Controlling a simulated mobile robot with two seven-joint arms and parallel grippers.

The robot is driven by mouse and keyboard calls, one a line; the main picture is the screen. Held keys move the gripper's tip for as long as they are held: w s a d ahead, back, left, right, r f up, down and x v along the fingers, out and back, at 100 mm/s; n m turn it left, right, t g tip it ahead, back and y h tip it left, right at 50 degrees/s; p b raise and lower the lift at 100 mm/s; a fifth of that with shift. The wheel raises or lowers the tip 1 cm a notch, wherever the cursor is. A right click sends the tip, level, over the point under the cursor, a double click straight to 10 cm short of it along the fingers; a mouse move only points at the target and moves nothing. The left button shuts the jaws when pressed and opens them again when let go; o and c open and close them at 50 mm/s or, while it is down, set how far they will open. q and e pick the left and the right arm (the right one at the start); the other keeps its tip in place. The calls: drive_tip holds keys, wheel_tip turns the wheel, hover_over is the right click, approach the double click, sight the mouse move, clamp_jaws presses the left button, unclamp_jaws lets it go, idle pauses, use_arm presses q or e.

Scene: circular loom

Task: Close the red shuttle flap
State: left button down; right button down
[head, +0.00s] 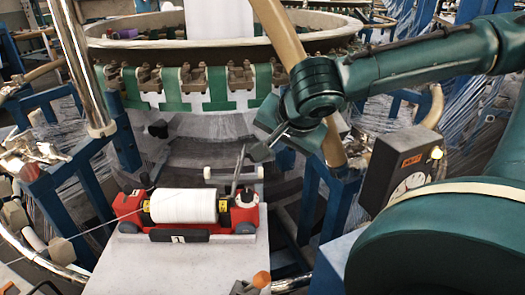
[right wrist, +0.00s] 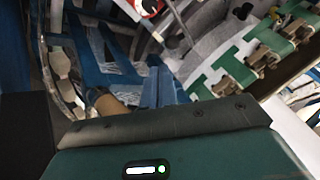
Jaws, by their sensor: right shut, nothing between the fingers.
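The red shuttle (head: 131,207) sits on a pale platform in the head view, with a white bobbin (head: 183,206) lying across its middle. A thin grey upright piece (head: 238,168) rises behind its right end, beside a pale bar with rollers; I cannot tell if this is the flap. My right gripper (head: 262,152) is shut and empty, above and right of the shuttle, close to the top of the upright piece. I cannot tell if they touch. In the right wrist view a bit of red (right wrist: 147,7) shows at the top edge. My left gripper is out of view.
The loom ring (head: 190,79) with green-and-white segments stands behind the shuttle. A tan pole (head: 281,35) passes behind my right arm. A dark control box (head: 396,165) with a dial stands at right. A thread runs left from the bobbin. An orange-tipped knob (head: 261,279) is in front.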

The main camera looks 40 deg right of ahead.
drive_tip(key=b+x, duration=0.1)
drive_tip(key=x, duration=0.8)
drive_tip(key=shift+f+b, duration=0.25)
drive_tip(key=shift+b, duration=0.1)
drive_tip(key=shift+d, duration=0.1)
